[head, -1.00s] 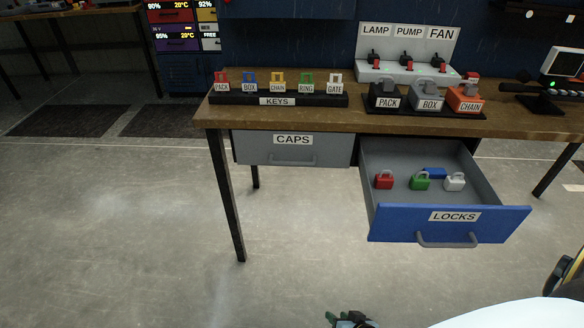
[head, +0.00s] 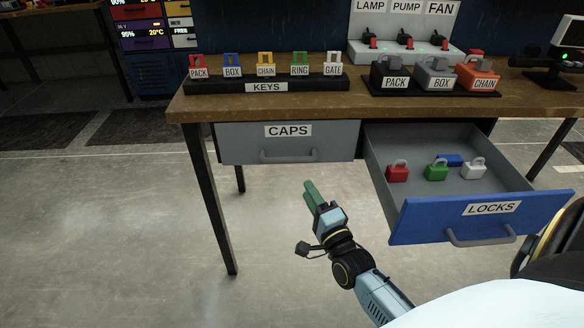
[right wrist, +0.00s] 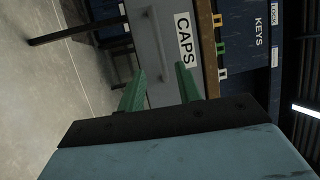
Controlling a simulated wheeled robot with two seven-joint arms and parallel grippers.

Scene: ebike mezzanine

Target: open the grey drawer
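The grey drawer (head: 237,146), labelled CAPS, is shut under the left part of the workbench. Its grey bar handle (head: 289,156) runs across the front below the label. My right gripper (head: 309,192) has green fingers and is in front of and below this drawer, apart from the handle. In the right wrist view its fingers (right wrist: 160,78) are spread with nothing between them, and the grey drawer front (right wrist: 160,50) appears turned sideways beyond them. My left gripper is not in view.
The blue LOCKS drawer (head: 410,222) stands pulled out to the right, holding red, green, white and blue padlocks. A table leg (head: 212,205) is left of the gripper. The bench top (head: 215,108) carries a keys rack (head: 300,83) and labelled locks. The floor in front is clear.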

